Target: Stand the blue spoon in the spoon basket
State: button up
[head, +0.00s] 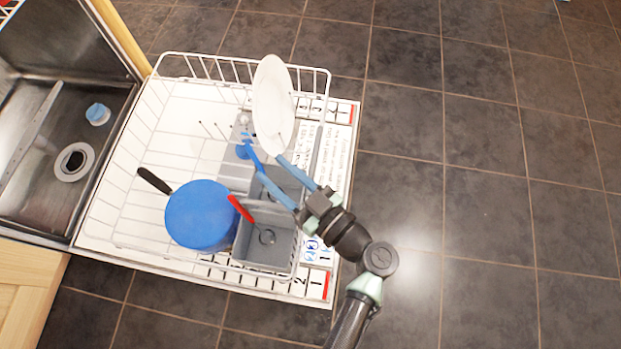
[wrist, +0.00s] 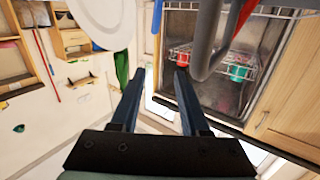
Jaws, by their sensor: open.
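The blue spoon (head: 255,157) shows in the head view at the far part of the grey spoon basket (head: 283,247), tilted. Its lower end overlaps the basket, and I cannot tell how deep it sits. My gripper (head: 269,166) reaches over the basket from the lower right. Its two blue fingers are spread, with the spoon's near end beside the left fingertip; I see nothing gripped. In the wrist view my gripper (wrist: 160,72) shows a clear gap between the fingers.
A white plate (head: 272,105) stands just beyond my fingertips. A red-handled utensil (head: 240,208) leans in the basket's near part. A blue pan (head: 200,216) with a black handle sits left of it in the white wire rack (head: 135,205). Dark tiled floor (head: 470,190) is clear at right.

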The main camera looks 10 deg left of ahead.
jog(key=p+v, duration=0.3)
jog(key=v, duration=1)
jog(key=shift+w, duration=0.1)
